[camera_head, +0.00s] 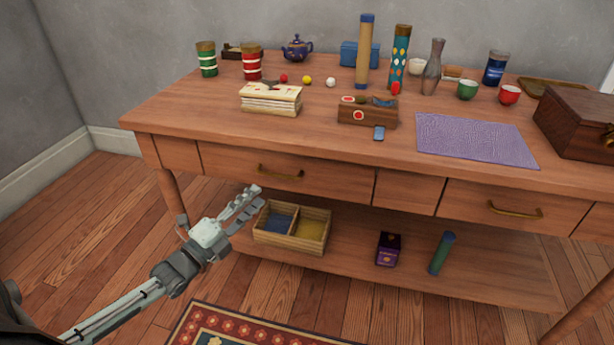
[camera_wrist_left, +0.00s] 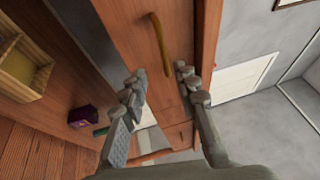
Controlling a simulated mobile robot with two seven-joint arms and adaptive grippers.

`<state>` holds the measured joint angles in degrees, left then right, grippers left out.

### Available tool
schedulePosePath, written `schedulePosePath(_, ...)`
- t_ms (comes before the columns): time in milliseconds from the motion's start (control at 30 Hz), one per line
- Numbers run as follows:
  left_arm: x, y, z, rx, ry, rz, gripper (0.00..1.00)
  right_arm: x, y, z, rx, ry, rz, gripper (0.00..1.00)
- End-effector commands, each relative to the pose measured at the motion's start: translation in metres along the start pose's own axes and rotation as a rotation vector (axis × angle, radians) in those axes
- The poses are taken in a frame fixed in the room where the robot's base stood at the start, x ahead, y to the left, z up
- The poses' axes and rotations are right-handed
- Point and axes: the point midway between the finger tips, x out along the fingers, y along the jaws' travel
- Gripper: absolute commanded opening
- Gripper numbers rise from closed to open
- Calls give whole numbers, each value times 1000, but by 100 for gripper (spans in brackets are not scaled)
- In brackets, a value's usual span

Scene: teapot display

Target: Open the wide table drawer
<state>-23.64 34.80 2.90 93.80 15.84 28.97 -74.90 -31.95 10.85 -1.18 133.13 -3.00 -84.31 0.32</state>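The wide drawer (camera_head: 330,183) is in the front of the wooden table (camera_head: 330,135), left of centre, and looks closed. Its curved brass handle (camera_head: 280,173) is in plain view. My left gripper (camera_head: 256,198) is below and left of the handle, in front of the table. In the left wrist view the fingers of my left gripper (camera_wrist_left: 160,84) are spread apart with nothing between them. The handle (camera_wrist_left: 161,45) shows ahead of the gap between the fingertips, apart from them, on the drawer front (camera_wrist_left: 130,30). My right gripper is not in view.
Another drawer with a brass handle (camera_head: 515,211) is at the right. The lower shelf holds a divided wooden box (camera_head: 292,244), a purple box (camera_head: 388,249) and a green cylinder (camera_head: 441,253). Many items stand on the tabletop. A patterned rug (camera_head: 240,325) lies in front.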

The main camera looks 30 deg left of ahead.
Motion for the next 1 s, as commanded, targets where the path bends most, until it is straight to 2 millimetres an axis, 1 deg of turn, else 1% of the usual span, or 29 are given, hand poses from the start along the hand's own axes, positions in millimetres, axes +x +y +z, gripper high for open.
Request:
schedulePosePath(133, 13, -6, 1, 22, 5, -25, 30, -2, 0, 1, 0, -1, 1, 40)
schedulePosePath(400, 56, -7, 1, 20, 5, -22, 30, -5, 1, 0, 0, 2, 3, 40)
schedulePosePath(533, 71, -7, 0, 18, 5, -21, 30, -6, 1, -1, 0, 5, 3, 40)
schedulePosePath(700, 78, -6, 0, 17, 5, -19, 30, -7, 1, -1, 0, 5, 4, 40)
schedulePosePath(900, 78, -6, 0, 17, 5, -18, 30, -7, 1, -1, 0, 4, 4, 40)
schedulePosePath(967, 78, -6, 0, 17, 5, -18, 24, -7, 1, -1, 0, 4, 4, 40)
schedulePosePath(1000, 78, -6, 0, 17, 5, -18, 19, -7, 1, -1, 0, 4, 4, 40)
